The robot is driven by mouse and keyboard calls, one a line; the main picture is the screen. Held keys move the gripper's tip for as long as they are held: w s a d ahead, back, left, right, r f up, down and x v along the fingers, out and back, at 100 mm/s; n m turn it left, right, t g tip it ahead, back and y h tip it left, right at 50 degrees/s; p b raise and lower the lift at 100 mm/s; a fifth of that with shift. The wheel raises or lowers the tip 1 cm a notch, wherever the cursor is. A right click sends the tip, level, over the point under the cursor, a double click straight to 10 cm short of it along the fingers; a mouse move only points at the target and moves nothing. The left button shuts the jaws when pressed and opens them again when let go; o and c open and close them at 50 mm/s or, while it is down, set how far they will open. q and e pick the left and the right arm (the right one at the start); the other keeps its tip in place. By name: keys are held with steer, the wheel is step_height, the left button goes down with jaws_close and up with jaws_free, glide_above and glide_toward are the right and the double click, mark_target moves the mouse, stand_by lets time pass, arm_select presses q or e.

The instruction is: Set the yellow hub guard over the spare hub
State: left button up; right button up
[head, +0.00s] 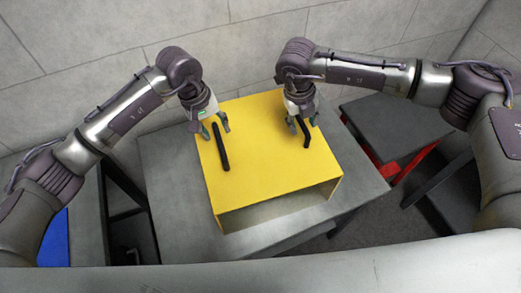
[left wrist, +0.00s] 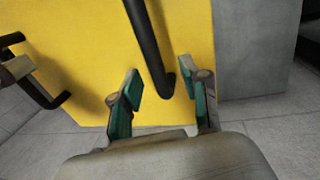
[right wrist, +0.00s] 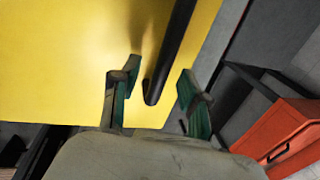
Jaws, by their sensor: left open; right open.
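The yellow hub guard (head: 265,165) stands on a grey table (head: 175,215) in the head view, with its open side facing the front. Two black bar handles are on its top, the left handle (head: 220,147) and the right handle (head: 303,130). My left gripper (head: 210,127) is open at the far end of the left handle; in the left wrist view that handle (left wrist: 150,45) runs between the fingers (left wrist: 165,90). My right gripper (head: 303,125) is open around the right handle; its bar (right wrist: 170,50) lies between the fingers (right wrist: 157,88). The spare hub is not visible.
A dark grey table with a red part (head: 415,165) stands to the right. A blue surface (head: 53,238) shows at the lower left. A tiled wall (head: 120,30) is close behind the table. The grey table has bare strips around the guard.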

arm_select(q)
steer(key=shift+d+f, duration=0.15)
steer(key=shift+f, duration=0.5)
arm_select(e)
steer(key=shift+d+f, duration=0.1)
steer(key=shift+f, duration=0.6)
arm_select(q)
steer(key=shift+c, duration=0.4)
arm_select(e)
steer(key=shift+c, duration=0.4)
arm_select(q)
jaws_close()
arm_select(e)
jaws_close()
arm_select(q)
steer(key=shift+w+r, duration=0.15)
steer(key=shift+r, duration=0.05)
arm_select(e)
steer(key=shift+w+r, duration=0.15)
steer(key=shift+r, duration=0.05)
